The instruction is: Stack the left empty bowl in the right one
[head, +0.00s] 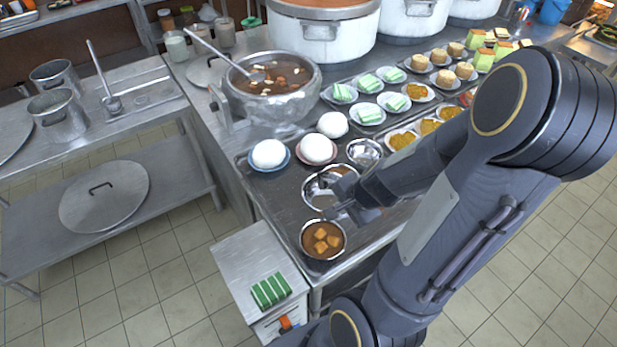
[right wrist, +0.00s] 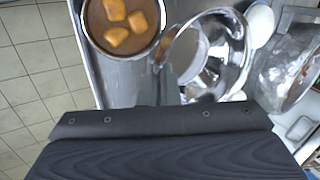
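The left empty bowl (head: 318,188) is a shiny metal bowl on the steel counter, behind the bowl of brown soup. The right empty bowl (head: 364,152), also metal, stands farther back and right of it, beside the buns. My right gripper (head: 342,207) is at the near right side of the left bowl and covers part of it. In the right wrist view a large metal bowl (right wrist: 238,55) is just beyond my gripper, which reaches its rim. Whether the fingers are closed on the rim is unclear. My left gripper is out of view.
The soup bowl (head: 323,239) stands close to my right gripper, at the counter's front corner; it also shows in the wrist view (right wrist: 122,25). White buns on plates (head: 317,149) and a large metal pot (head: 272,105) stand behind. Filled dishes (head: 403,139) stand right.

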